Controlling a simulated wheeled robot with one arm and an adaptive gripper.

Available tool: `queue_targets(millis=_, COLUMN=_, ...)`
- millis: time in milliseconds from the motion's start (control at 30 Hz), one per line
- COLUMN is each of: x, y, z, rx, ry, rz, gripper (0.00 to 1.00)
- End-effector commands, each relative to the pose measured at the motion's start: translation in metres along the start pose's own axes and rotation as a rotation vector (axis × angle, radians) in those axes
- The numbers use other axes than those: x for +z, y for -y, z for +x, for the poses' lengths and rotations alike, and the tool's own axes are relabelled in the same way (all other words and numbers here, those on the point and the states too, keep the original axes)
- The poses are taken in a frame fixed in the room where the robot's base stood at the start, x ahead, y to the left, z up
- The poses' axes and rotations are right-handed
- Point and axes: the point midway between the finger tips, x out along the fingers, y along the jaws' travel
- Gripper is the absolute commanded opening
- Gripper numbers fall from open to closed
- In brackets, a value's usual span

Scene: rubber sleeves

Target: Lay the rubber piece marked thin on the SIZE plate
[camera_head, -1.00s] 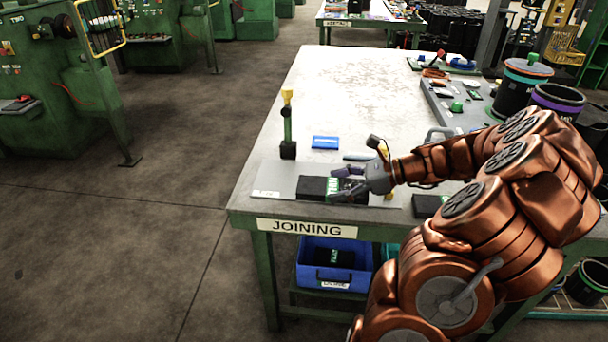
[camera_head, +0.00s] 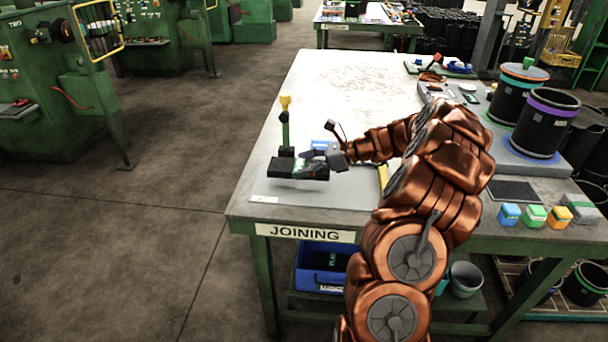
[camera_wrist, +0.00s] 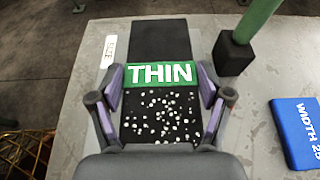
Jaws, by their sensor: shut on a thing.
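The black rubber piece (camera_head: 285,167) has a green band reading THIN, clear in the wrist view (camera_wrist: 160,75), and is speckled with white bits. My gripper (camera_head: 308,160) is shut on its sides; the purple finger pads flank it in the wrist view (camera_wrist: 162,92). The piece is held level over the flat grey plate (camera_head: 340,190), with a shadow below it, so it seems a little above the surface. A white label (camera_wrist: 109,50), apparently reading SIZE, lies left of the piece in the wrist view. The piece hides part of the plate.
A green post (camera_head: 286,130) with a black foot and yellow top stands close behind the piece. A blue WIDTH block (camera_wrist: 298,132) lies to the right in the wrist view. Black drums (camera_head: 541,122) and small coloured blocks (camera_head: 533,216) are at the table's right. The table's far middle is clear.

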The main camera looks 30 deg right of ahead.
Motion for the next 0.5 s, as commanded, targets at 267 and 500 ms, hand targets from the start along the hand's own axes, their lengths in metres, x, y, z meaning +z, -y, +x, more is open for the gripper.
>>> queue_targets(millis=267, x=-0.032, y=-0.002, z=0.013, rx=0.004, ry=0.000, rz=0.003, gripper=0.31)
queue_targets(millis=500, x=-0.032, y=-0.002, z=0.012, rx=0.003, ry=0.000, rz=0.002, gripper=0.31)
